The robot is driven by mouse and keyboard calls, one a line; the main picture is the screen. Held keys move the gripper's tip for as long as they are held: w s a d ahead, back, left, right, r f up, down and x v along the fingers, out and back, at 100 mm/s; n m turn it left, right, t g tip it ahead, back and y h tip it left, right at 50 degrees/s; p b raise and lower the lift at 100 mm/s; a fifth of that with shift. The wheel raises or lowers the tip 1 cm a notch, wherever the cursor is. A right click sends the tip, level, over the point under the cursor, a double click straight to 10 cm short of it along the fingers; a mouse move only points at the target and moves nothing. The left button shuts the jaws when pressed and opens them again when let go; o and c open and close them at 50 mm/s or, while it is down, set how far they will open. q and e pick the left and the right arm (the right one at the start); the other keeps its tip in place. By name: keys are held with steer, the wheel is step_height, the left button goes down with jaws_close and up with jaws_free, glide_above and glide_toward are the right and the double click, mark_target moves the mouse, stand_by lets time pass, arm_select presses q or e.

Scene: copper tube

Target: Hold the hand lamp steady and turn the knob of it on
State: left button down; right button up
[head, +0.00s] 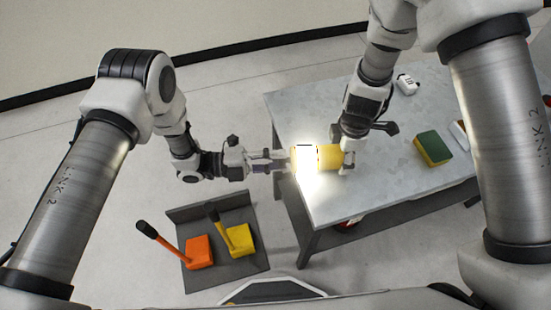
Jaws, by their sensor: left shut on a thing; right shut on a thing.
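The hand lamp (330,157) is a yellow cylinder lying roughly level above the near left part of the table. My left gripper (281,165) reaches in from the left and is shut on the lamp's left end. My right gripper (347,157) comes down from above and is shut on the lamp's right end. The knob cannot be made out between the fingers and the glare. I cannot tell whether the lamp touches the tabletop.
The grey table (355,192) also bears a green and yellow sponge (433,147) and a small white item (407,84). A grey floor tray (235,280) at lower left holds an orange-headed tool (199,252) and a yellow-headed tool (241,239). Something red shows under the table.

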stand_by(0.3)
arm_select(q)
steer(key=c, duration=0.8)
jaws_free()
steer(key=shift+a, duration=0.1)
steer(key=a, duration=1.2)
steer(key=shift+d, duration=0.1)
arm_select(e)
steer(key=o, duration=1.5)
